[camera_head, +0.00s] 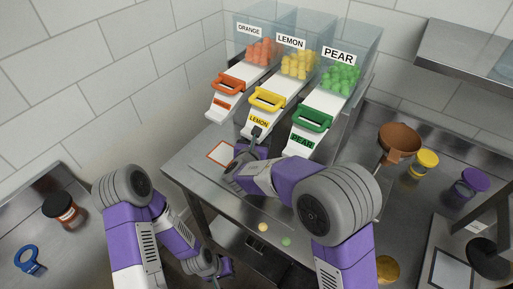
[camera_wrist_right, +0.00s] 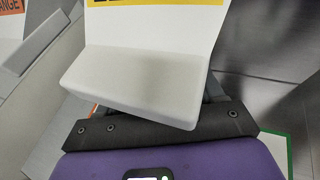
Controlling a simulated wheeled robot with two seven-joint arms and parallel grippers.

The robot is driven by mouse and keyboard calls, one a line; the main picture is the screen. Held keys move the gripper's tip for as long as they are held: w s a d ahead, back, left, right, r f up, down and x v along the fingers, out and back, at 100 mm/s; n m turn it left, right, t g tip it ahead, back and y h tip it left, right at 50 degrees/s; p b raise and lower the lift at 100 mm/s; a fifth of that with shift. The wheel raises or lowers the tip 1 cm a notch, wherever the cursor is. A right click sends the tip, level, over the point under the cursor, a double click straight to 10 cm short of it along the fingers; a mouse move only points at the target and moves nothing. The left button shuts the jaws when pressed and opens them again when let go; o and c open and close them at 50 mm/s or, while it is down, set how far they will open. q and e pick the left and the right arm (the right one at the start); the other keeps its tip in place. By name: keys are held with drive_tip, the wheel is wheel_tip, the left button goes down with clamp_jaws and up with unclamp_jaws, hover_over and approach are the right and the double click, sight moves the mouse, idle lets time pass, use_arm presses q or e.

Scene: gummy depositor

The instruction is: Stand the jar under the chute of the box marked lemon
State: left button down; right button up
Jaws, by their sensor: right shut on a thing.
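The box marked lemon (camera_head: 299,65) holds yellow gummies and stands between the orange and pear boxes. Its white chute (camera_head: 259,122) has a yellow handle (camera_head: 267,99) and slopes down toward me. The chute's lip (camera_wrist_right: 135,85) fills the middle of the right wrist view. My right gripper (camera_head: 256,137) is at the lower end of this chute, its fingers mostly hidden beneath it. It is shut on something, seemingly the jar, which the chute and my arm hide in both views. My left gripper (camera_head: 222,268) hangs low in front of the table; its fingers are unclear.
The orange chute (camera_head: 222,105) and pear chute (camera_head: 305,138) flank closely. An orange-outlined square (camera_head: 221,153) on the steel table is bare.

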wheel_tip(320, 180, down, 4)
drive_tip(key=shift+r+b, duration=0.2)
drive_tip(key=shift+b, duration=0.15)
drive_tip(key=shift+f, duration=0.15)
drive_tip(key=o, duration=1.5)
